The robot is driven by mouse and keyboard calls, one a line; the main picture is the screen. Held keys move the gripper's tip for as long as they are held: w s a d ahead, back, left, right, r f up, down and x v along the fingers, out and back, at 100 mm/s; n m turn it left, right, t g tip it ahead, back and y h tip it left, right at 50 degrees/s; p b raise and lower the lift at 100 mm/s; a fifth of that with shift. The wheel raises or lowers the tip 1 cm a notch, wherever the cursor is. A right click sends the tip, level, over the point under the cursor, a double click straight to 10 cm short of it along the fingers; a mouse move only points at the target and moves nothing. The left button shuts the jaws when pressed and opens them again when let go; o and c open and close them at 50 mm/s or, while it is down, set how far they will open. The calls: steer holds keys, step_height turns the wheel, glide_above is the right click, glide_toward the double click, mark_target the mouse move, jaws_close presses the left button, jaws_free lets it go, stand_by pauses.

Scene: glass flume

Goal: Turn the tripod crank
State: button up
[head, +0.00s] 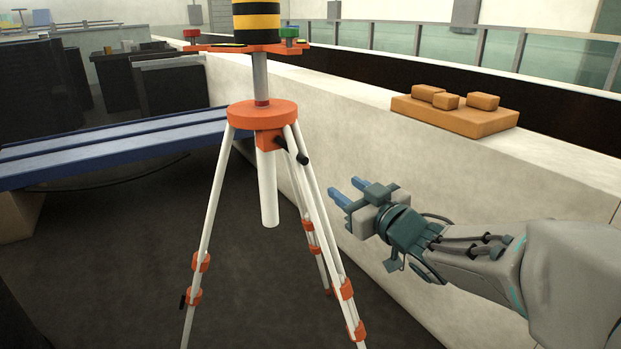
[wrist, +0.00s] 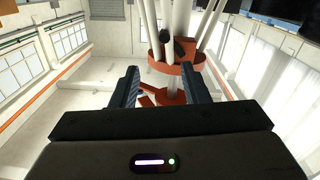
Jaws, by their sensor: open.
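The tripod (head: 262,116) stands on the dark floor, with an orange head, white legs and orange clamps. Its black crank (head: 291,150) sticks out at the right side below the orange head, with a knob at its lower right end. My gripper (head: 345,190) is open and empty, with blue fingers pointing left toward the tripod. It is to the right of and lower than the crank in the head view, apart from it. The fingers also show in the wrist view (wrist: 157,88).
A pale wall (head: 400,150) runs behind my gripper, with an orange board (head: 455,115) bearing orange blocks on top. A yellow-and-black banded instrument (head: 257,22) sits on the tripod. A blue beam (head: 110,145) lies at left. Dark floor is open at lower left.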

mark_target(308, 163)
steer(key=x, duration=0.7)
steer(key=b+x, duration=0.1)
steer(key=x, duration=0.6)
steer(key=shift+s+a+r, duration=0.1)
steer(key=shift+s+a, duration=0.15)
steer(key=shift+a, duration=0.1)
jaws_close()
